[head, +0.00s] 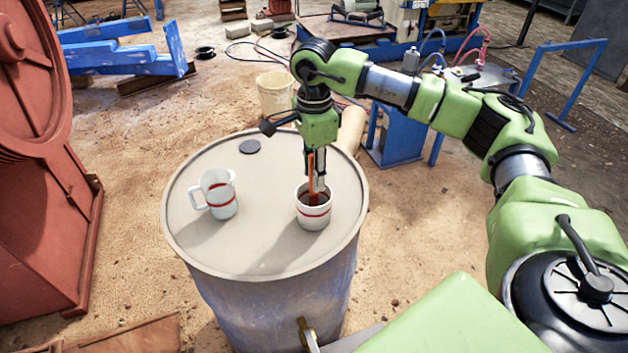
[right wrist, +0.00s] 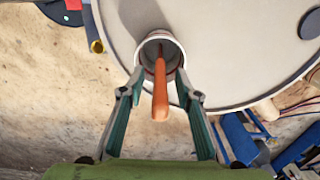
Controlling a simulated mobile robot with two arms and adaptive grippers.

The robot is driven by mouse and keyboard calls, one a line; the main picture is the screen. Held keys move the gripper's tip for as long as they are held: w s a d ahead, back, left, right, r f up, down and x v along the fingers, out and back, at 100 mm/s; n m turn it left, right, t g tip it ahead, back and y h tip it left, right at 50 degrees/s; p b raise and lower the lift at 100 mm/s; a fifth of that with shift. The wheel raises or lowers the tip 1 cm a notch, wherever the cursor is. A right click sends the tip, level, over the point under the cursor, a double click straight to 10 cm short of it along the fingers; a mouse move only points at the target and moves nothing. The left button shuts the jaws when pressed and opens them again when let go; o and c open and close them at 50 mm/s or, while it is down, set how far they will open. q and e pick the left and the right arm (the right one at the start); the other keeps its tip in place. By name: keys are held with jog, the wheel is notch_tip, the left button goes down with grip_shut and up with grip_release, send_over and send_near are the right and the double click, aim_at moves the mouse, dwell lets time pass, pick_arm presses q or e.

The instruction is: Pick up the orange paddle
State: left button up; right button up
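The orange paddle (head: 310,180) stands upright in a white cup with a red band (head: 314,215) on top of the barrel. In the right wrist view the paddle (right wrist: 160,92) rises from the cup (right wrist: 150,48) toward the camera. My right gripper (head: 318,183) points down over the cup. In the right wrist view its fingers (right wrist: 160,80) are open, one on each side of the paddle, with a visible gap on both sides. The paddle's lower end is hidden inside the cup. My left gripper is not in view.
The barrel top (head: 262,255) also holds a white mug with a red band (head: 217,193) at left and a dark round cap (head: 250,147) at the back. A red machine (head: 35,180) stands at the left. A bucket (head: 275,95) stands behind the barrel.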

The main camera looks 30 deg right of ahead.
grip_shut()
